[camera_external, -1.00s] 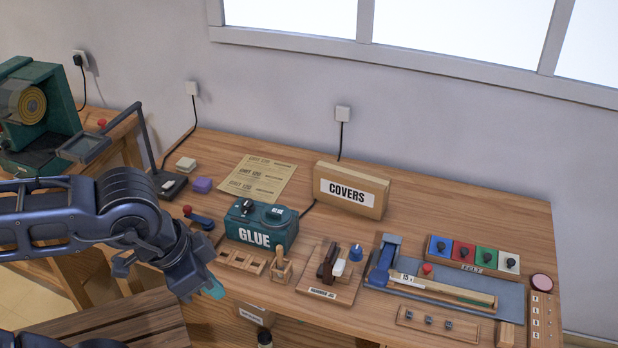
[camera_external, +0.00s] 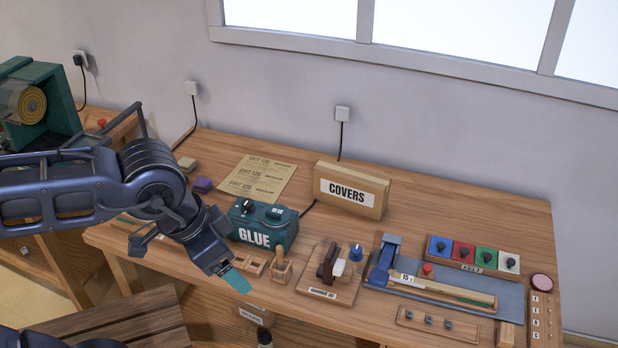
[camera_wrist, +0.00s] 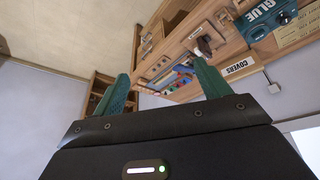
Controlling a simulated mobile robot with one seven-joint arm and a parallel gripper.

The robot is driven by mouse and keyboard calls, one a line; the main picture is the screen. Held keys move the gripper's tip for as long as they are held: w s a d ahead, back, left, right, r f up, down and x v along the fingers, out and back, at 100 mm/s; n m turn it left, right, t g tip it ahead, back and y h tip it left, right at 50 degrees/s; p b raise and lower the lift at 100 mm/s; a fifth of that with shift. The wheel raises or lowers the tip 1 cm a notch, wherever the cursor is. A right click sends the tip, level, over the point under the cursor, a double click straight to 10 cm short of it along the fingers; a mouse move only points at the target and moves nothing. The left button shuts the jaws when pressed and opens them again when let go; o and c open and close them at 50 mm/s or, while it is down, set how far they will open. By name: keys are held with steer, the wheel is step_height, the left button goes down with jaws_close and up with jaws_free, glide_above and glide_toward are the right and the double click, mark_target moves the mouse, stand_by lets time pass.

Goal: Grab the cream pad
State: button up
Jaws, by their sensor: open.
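The cream pad (camera_external: 187,163) is a small pale block at the back left of the workbench, just behind a purple block (camera_external: 202,185). My arm passes close in front of it in the external view. I cannot make it out in the wrist view. My gripper (camera_external: 236,281) has green fingertips and hangs over the bench's front edge, well in front of the pad and to its right. In the wrist view my gripper (camera_wrist: 160,88) shows its two fingers spread apart with nothing between them.
A green glue box (camera_external: 262,226) and small wooden holders (camera_external: 281,266) stand close to my gripper's right. A COVERS box (camera_external: 351,190) stands at the back. Paper sheets (camera_external: 258,178) lie right of the pad. A slatted wooden seat (camera_external: 110,326) is at the lower left.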

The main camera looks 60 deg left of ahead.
steer(key=w+a+r+n+g, duration=0.1)
steer(key=w+a+r+n, duration=0.2)
steer(key=w+a, duration=0.55)
steer(key=w+a+r+n, duration=0.3)
steer(key=w+a+n, duration=0.1)
steer(key=w+a, duration=0.45)
steer(key=w+a+f+n+g, duration=0.1)
steer(key=w+a+f+n, duration=0.15)
steer(key=a, duration=0.65)
steer(key=w+a+f+n, duration=0.1)
steer(key=w+a+n, duration=0.15)
steer(key=a, duration=0.55)
steer(key=w+a+f+n+g, duration=0.1)
steer(key=w+a, duration=0.3)
steer(key=a, duration=0.5)
steer(key=s+a+f+n, duration=0.1)
steer(key=a+f+n, duration=0.4)
steer(key=a, duration=0.9)
steer(key=n+g, duration=0.1)
steer(key=n, duration=0.6)
glide_above(185, 161)
steer(key=f, duration=3.1)
steer(key=shift+a+f, duration=0.2)
steer(key=shift+a, duration=0.05)
steer(key=shift+d+f, duration=0.15)
steer(key=shift+f, duration=1.2)
steer(key=shift+d+f, duration=0.15)
steer(key=shift+f, duration=1.15)
steer(key=c, duration=1)
